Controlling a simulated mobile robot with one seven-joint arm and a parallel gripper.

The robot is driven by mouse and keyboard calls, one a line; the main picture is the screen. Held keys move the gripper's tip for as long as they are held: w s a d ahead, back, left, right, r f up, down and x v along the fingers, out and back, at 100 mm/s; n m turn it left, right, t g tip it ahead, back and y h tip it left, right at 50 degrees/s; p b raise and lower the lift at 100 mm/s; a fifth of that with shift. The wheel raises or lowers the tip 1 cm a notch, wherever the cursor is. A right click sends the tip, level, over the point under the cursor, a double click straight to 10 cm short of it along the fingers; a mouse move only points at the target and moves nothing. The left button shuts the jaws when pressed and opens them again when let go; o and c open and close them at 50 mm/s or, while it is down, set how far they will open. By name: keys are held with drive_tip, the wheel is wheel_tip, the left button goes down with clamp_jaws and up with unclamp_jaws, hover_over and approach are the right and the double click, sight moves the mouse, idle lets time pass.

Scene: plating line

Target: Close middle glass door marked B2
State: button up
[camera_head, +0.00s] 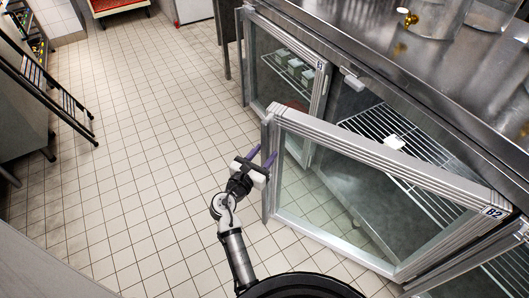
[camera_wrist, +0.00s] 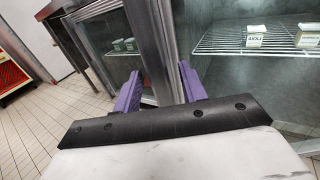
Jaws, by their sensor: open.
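The middle glass door B2 (camera_head: 390,160) stands swung out from the counter in the head view. Its label B2 (camera_head: 494,212) is at the right end of its top rail. Its free upright edge (camera_head: 268,165) is at the left. My gripper (camera_head: 264,152) is open, its purple fingers pointing at this free edge, just left of it. In the wrist view the fingers (camera_wrist: 160,80) are apart, with a grey metal upright (camera_wrist: 150,45) showing between and beyond them. I cannot tell whether they touch the door.
A neighbouring glass door (camera_head: 285,75) farther along looks shut. Behind the open door are wire racks (camera_head: 425,170) with a small white box (camera_head: 394,142). A steel counter (camera_head: 440,70) runs above. The tiled floor (camera_head: 130,150) to the left is clear; a dark rack (camera_head: 50,90) stands at far left.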

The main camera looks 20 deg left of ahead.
drive_tip(key=shift+w, duration=0.35)
drive_tip(key=shift+c, duration=0.4)
clamp_jaws()
drive_tip(key=shift+w, duration=0.1)
